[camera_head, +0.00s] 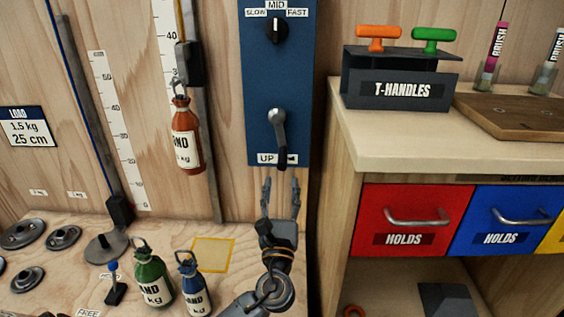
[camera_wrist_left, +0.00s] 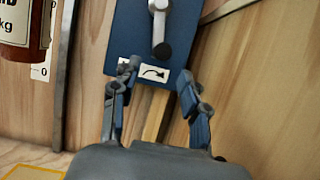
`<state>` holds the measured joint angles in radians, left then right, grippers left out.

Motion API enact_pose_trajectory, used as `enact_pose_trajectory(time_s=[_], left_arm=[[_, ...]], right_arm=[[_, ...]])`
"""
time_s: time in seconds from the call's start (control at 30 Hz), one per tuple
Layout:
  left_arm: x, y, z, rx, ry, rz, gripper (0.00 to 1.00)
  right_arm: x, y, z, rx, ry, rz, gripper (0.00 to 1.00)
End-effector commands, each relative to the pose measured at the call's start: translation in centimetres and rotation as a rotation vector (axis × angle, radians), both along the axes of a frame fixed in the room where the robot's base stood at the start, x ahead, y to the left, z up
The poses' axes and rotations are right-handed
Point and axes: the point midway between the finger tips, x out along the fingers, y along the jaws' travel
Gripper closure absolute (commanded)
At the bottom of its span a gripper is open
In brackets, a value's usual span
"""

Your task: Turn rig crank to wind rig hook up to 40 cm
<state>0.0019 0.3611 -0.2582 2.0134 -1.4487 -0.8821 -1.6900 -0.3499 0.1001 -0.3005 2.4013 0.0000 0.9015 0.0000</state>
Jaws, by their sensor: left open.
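The rig crank (camera_head: 277,133) is a grey lever on the lower part of a blue wall panel (camera_head: 258,80). Its arm hangs down, with the dark knob at its lower end near the label "UP". My left gripper (camera_head: 281,184) is open and empty just below the panel, fingers pointing up toward the crank. In the left wrist view, the crank (camera_wrist_left: 159,25) shows above and between the open fingers (camera_wrist_left: 152,95), apart from them. The rig hook (camera_head: 178,84) hangs from a dark block and carries a red bottle (camera_head: 186,135) beside a scale strip. My right gripper is not in view.
A speed dial (camera_head: 276,30) sits above the crank. A green bottle (camera_head: 152,280) and a blue bottle (camera_head: 194,288) stand left of my left arm. A cabinet with a red drawer (camera_head: 405,220) stands close on the right. A load card (camera_head: 28,127) reads 1.5 kg, 25 cm.

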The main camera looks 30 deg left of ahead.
Motion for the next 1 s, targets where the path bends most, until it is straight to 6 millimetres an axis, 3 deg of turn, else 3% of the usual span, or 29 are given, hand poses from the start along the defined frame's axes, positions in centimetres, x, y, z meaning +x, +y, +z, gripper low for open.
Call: enact_pose_trajectory(time_s=[0.2, 0.4, 0.83, 1.0], left_arm=[[3.8, 2.3, 1.8, 0.003, -0.003, 0.001, 0.55], [6.0, 3.7, 2.8, 0.001, -0.001, 0.001, 0.55], [6.8, 4.1, 3.3, -0.001, 0.001, -0.001, 0.55], [6.8, 4.1, 3.2, -0.001, 0.001, -0.001, 0.88]], right_arm=[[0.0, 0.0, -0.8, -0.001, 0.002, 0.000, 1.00], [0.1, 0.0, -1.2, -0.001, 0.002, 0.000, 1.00], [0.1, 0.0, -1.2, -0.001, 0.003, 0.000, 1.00], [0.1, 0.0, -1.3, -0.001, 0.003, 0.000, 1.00]])
